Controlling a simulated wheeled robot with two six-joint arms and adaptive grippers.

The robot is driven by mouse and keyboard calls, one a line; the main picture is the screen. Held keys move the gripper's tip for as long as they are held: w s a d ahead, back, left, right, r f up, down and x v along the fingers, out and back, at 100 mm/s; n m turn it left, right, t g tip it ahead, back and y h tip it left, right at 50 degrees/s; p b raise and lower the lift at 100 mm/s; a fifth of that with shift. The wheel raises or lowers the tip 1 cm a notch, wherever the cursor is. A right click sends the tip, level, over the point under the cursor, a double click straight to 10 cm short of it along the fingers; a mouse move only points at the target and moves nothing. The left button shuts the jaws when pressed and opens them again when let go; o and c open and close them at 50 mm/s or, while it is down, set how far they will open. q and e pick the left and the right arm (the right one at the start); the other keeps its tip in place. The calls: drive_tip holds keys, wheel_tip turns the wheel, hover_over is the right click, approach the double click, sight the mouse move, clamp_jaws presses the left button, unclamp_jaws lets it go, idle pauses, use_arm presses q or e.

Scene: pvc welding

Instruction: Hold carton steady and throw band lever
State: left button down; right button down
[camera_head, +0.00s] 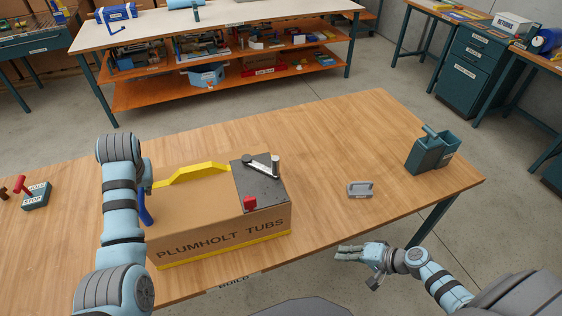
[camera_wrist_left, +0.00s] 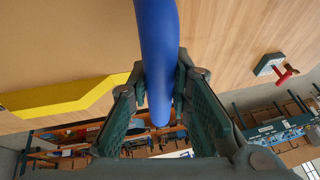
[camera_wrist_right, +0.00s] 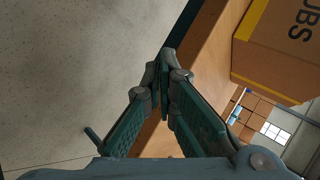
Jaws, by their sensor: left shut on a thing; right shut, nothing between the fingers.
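The carton (camera_head: 222,237), marked "PLUMHOLT TUBS", sits on the wooden table with a yellow band (camera_head: 200,171) over its top. A dark plate (camera_head: 262,190) on its right end carries a lever (camera_head: 262,165) with a pale knob and a red piece (camera_head: 250,203). My left gripper (camera_wrist_left: 160,100) is shut on a blue handle (camera_wrist_left: 158,50) at the carton's left end; the handle also shows in the head view (camera_head: 145,208). My right gripper (camera_head: 340,253) is shut and empty, off the table's front edge, right of the carton. The carton's corner (camera_wrist_right: 285,50) shows in the right wrist view.
A grey handle-shaped piece (camera_head: 360,189) lies on the table right of the carton. A teal holder (camera_head: 432,152) stands near the right corner. A stop box (camera_head: 36,195) with a red lever is at far left. The table behind the carton is clear.

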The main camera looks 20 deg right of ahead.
drive_tip(key=w+r, duration=0.2)
drive_tip(key=r, duration=0.1)
drive_tip(key=w+a+r+t+y, duration=0.1)
drive_tip(key=r, duration=0.2)
drive_tip(key=w+r+t+y, duration=0.1)
drive_tip(key=w+r, duration=0.1)
drive_tip(key=r, duration=0.1)
drive_tip(key=shift+w+a+r+m, duration=0.1)
drive_tip(key=shift+w+a+m, duration=0.2)
drive_tip(key=w+r+m+t+y, duration=0.1)
drive_tip(key=w+r+m+t, duration=0.1)
drive_tip(key=w+r+t, duration=0.7)
drive_tip(key=w+a+r+g, duration=0.3)
drive_tip(key=w+a, duration=0.2)
drive_tip(key=w, duration=0.6)
drive_tip(key=s+a, duration=0.2)
drive_tip(key=s, duration=0.1)
drive_tip(key=shift+s+a, duration=0.15)
drive_tip(key=shift+a, duration=0.2)
drive_tip(key=shift+s+a+f+m, duration=0.1)
drive_tip(key=shift+m, duration=0.2)
drive_tip(key=shift+s+a+h, duration=0.2)
drive_tip(key=shift+h, duration=0.3)
